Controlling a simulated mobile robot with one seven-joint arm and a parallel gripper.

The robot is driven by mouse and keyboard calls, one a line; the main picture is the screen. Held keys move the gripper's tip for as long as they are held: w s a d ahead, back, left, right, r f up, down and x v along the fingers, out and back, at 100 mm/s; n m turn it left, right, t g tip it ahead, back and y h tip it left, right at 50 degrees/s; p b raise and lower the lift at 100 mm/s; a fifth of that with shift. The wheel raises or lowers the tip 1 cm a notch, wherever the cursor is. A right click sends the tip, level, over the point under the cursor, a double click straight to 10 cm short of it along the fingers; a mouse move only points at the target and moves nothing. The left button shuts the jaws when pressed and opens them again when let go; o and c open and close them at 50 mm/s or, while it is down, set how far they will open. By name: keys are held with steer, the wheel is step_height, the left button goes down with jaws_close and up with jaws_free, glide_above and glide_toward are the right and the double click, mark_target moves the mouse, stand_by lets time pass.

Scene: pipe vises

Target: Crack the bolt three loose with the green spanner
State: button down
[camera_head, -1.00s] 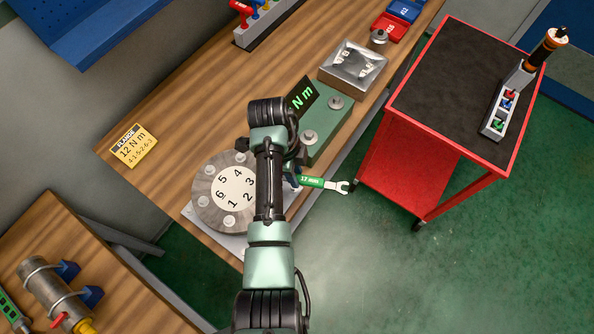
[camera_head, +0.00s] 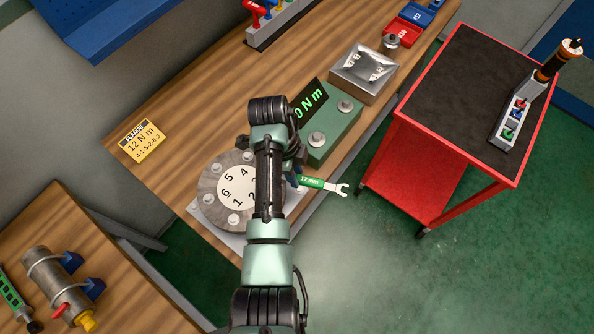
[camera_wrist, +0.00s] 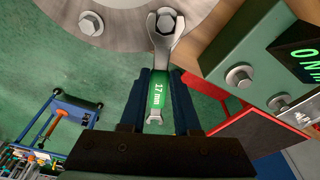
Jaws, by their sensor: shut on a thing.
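My gripper (camera_wrist: 160,95) is shut on the green spanner (camera_wrist: 158,92), marked 17 mm, in the wrist view. The spanner's upper end lies at a hex bolt head (camera_wrist: 166,19) on the flange's rim; the jaw appears around it, but I cannot tell how fully it is seated. In the head view the spanner (camera_head: 312,183) sticks out to the right, its free open end past the bench edge. The round flange (camera_head: 212,183) has a white numbered disc (camera_head: 238,188). My arm covers the disc's right side, so the number at this bolt is hidden.
A green block (camera_head: 335,130) with bolts and a lit N m display (camera_head: 310,103) stands right beside the flange. A metal tray (camera_head: 363,72) lies beyond it. A red trolley (camera_head: 450,100) stands to the right, with green floor between.

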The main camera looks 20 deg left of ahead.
mark_target(312, 178)
steer(key=shift+w+a, duration=0.1)
steer(key=shift+a, duration=0.05)
steer(key=shift+w+n, duration=0.2)
steer(key=shift+n, duration=0.4)
stand_by(0.3)
steer(key=shift+w+d+p, duration=0.2)
steer(key=shift+d+p, duration=0.45)
steer(key=shift+d, duration=1.2)
steer(key=shift+r+p, duration=0.6)
